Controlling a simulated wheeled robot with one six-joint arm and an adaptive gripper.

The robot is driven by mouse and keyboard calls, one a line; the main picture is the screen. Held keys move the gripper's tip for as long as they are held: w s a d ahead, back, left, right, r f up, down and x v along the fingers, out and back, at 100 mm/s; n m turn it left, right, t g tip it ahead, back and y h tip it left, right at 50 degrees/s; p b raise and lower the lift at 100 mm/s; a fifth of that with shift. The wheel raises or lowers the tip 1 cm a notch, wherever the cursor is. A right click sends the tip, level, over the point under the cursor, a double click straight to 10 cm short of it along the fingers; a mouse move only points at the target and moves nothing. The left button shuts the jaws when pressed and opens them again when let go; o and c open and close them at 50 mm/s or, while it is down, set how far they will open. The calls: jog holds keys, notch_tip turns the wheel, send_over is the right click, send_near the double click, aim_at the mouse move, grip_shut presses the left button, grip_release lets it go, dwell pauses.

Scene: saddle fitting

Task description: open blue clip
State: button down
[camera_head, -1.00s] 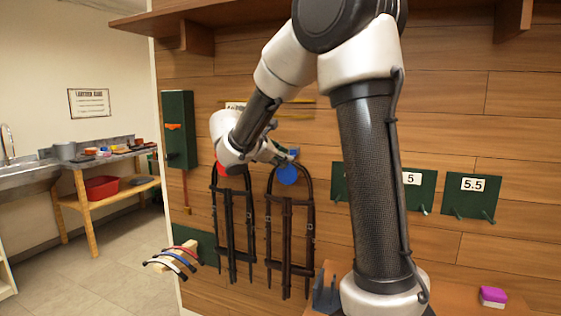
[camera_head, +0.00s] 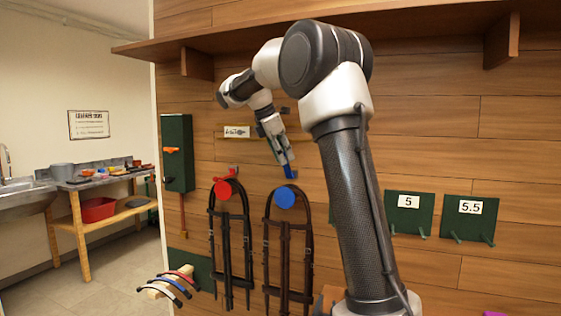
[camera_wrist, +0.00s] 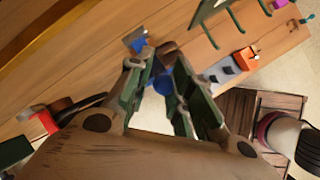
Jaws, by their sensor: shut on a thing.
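The blue clip (camera_head: 290,171) is at the wall just above a round blue disc (camera_head: 285,197); its details are too small to read in the head view. My gripper (camera_head: 287,162) points down at it, and its green-lined fingers are shut on it. In the wrist view my gripper (camera_wrist: 159,62) has blue between and beside its fingers, with a small blue part (camera_wrist: 139,45) on a grey plate by one fingertip. The fingers partly hide the clip, and I cannot tell whether it is open.
A dark bridle (camera_head: 266,240) hangs at the blue disc. A second bridle (camera_head: 248,240) hangs to the left by a red disc (camera_head: 223,190) and a red clip (camera_head: 233,171). A wooden shelf (camera_head: 430,35) runs above. Green numbered holders (camera_head: 409,215) are to the right.

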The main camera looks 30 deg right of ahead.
jog(key=shift+w+d+r, duration=0.1)
jog(key=shift+d+r, duration=0.1)
jog(key=shift+d, duration=0.35)
jog(key=c, duration=1.6)
grip_release()
jog(key=shift+d, duration=0.1)
jog(key=shift+c, duration=0.2)
jog(key=shift+o, duration=1.4)
jog(key=shift+d, duration=0.15)
jog(key=shift+w, duration=0.1)
jog(key=shift+r, duration=0.1)
jog(key=shift+a+r, duration=0.15)
jog(key=shift+a, duration=0.1)
jog(key=v, duration=0.7)
